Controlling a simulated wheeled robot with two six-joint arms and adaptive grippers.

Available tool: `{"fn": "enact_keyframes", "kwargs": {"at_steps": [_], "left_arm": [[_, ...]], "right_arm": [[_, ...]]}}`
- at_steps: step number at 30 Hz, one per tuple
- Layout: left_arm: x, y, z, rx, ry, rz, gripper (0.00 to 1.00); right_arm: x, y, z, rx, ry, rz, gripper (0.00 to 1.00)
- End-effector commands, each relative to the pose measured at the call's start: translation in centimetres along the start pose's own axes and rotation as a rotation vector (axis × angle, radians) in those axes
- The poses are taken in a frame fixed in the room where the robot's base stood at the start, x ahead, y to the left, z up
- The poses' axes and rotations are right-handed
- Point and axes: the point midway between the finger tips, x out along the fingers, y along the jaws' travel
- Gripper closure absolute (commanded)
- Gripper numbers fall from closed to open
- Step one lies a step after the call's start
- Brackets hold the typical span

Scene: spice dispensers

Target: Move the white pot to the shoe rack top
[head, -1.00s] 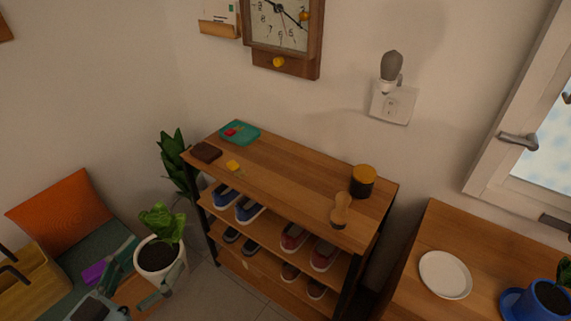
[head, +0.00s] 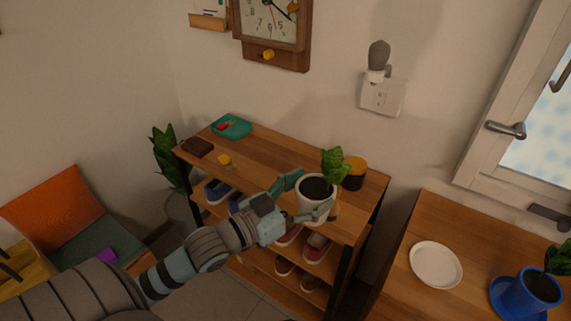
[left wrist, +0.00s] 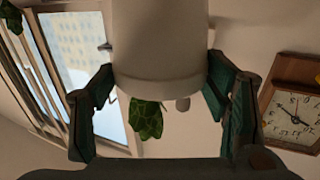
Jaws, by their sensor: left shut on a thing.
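The white pot (head: 318,208) holds dark soil and a green leafy plant (head: 334,165). My left gripper (head: 303,200) is shut on the pot, with its fingers on either side. In the head view the pot overlaps the front part of the shoe rack top (head: 262,158); I cannot tell whether it touches the top. In the left wrist view the pot (left wrist: 160,50) fills the upper middle between the two green fingers, and some leaves (left wrist: 146,118) show below its rim. My right gripper is not in view.
On the rack top are a teal tray (head: 231,127), a dark brown wallet-like item (head: 197,147), a small yellow item (head: 224,159) and a dark jar with an orange lid (head: 354,172). Shoes fill the shelves below. A side table at right holds a white plate (head: 436,265) and a blue pot (head: 535,288).

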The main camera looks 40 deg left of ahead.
Motion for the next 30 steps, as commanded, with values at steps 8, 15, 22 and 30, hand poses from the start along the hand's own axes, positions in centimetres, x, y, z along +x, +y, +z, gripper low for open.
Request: {"fn": "enact_keyframes", "kwargs": {"at_steps": [8, 15, 22, 30], "left_arm": [[6.2, -13.5, -4.2, 0.000, 0.013, -0.416, 0.82], [6.7, -20.9, -8.7, -0.001, 0.006, -0.694, 0.82], [6.5, -21.9, -5.1, 0.000, -0.003, -0.737, 0.82], [6.5, -21.9, 4.5, 0.002, -0.002, -0.735, 0.82]], "right_arm": [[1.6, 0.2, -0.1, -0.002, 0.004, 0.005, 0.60], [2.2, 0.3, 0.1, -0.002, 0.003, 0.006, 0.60], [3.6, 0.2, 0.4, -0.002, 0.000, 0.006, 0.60], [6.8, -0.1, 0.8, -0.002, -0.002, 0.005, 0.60]]}}
